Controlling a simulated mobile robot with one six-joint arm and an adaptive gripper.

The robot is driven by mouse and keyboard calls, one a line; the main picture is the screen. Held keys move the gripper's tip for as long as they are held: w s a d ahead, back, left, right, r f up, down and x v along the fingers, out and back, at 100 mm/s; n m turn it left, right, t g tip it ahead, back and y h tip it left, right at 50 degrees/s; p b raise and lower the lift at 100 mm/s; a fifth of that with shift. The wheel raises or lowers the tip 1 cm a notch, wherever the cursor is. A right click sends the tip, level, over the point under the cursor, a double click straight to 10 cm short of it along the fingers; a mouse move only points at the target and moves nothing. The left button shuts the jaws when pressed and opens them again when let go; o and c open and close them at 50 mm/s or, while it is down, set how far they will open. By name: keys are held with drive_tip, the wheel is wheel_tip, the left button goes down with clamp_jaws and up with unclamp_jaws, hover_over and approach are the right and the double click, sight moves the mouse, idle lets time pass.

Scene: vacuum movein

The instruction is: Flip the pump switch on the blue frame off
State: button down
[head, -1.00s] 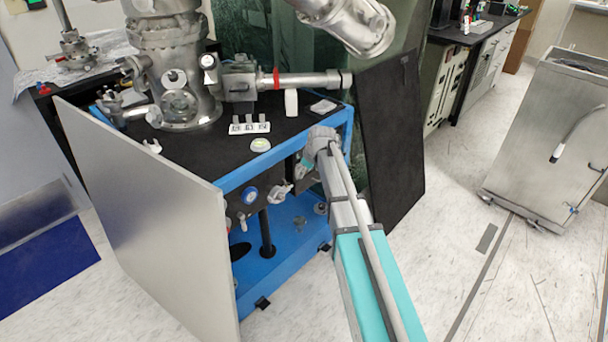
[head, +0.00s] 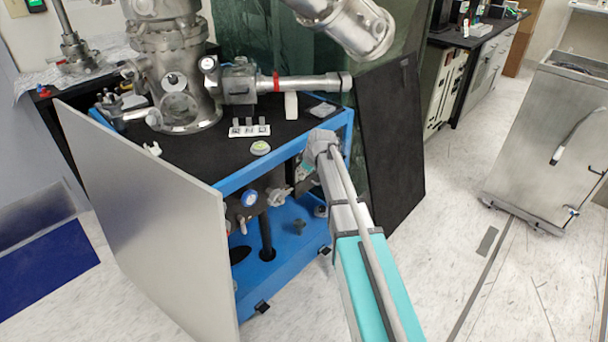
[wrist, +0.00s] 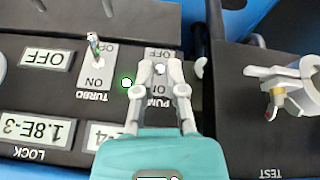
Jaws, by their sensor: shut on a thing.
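The blue frame (head: 285,255) stands under the black tabletop in the head view. A lit green lamp (wrist: 126,82) is just left of the fingers.
The turbo switch (wrist: 95,48) stands close left of my gripper. Displays reading OFF (wrist: 46,58) and 1.8E-3 (wrist: 35,129) lie further left. A valve (wrist: 290,88) is at right. A large grey panel (head: 145,215) leans against the frame's left side.

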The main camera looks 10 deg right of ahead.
sight(299, 179)
drive_tip(key=shift+s+f, duration=0.15)
drive_tip(key=t+y+b, duration=0.1)
drive_tip(key=b, duration=0.1)
drive_tip(key=f+t+y+b, duration=0.1)
drive_tip(key=b, duration=0.1)
drive_tip(key=t+b, duration=0.1)
drive_tip(key=b, duration=0.1)
drive_tip(key=shift+s+d+f+y, duration=0.2)
drive_tip(key=shift+s+f+y, duration=0.15)
drive_tip(key=shift+f+y, duration=0.05)
drive_tip(key=t+y+b, duration=0.1)
drive_tip(key=b, duration=0.2)
drive_tip(key=f+t+y+b, duration=0.1)
drive_tip(key=t+b, duration=0.1)
drive_tip(key=b, duration=0.1)
drive_tip(key=shift+f+t+y+b, duration=0.1)
drive_tip(key=shift+t+y+b, duration=0.3)
drive_tip(key=shift+t+b, duration=0.65)
drive_tip(key=shift+b, duration=0.35)
drive_tip(key=c, duration=0.7)
unclamp_jaws()
drive_tip(key=shift+w, duration=0.1)
